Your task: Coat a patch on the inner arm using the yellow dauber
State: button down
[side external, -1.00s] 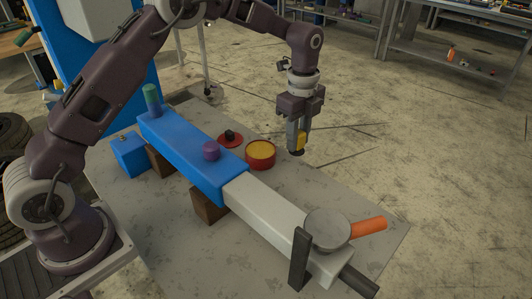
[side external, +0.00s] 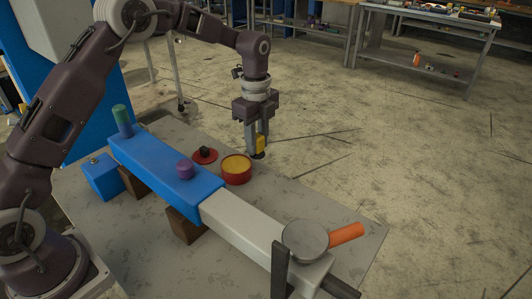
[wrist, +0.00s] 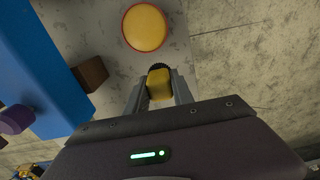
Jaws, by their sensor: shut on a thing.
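My gripper (side external: 257,147) is shut on the yellow dauber (side external: 260,142), whose dark tip points down. In the wrist view the dauber (wrist: 160,88) sits between the two fingers. It is held up beside the red tin of yellow stuff (side external: 236,175), behind and to its right in the side view. The open tin also shows in the wrist view (wrist: 144,28), ahead of the dauber tip and apart from it. The pale grey inner arm (side external: 238,222) extends from the blue outer arm (side external: 150,158). No yellow coat shows on its visible faces.
A purple knob (side external: 185,169) and a green post (side external: 122,119) stand on the blue arm. A grey round plate (side external: 305,240), an orange cylinder (side external: 346,234) and a dark upright bar (side external: 280,270) crowd the grey arm's end.

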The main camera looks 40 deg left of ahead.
jog(key=a, duration=0.7)
jog(key=shift+s+a+f, duration=0.1)
jog(key=shift+s+f, duration=0.05)
jog(key=shift+f, duration=0.75)
jog(key=shift+s+f, duration=0.2)
jog(key=shift+f, duration=0.65)
jog(key=shift+s+a+f, duration=0.1)
jog(key=shift+s+f, duration=0.05)
jog(key=shift+f, duration=0.75)
jog(key=shift+f, duration=0.6)
jog(key=shift+r, duration=0.1)
notch_tip(320, 180, up, 7)
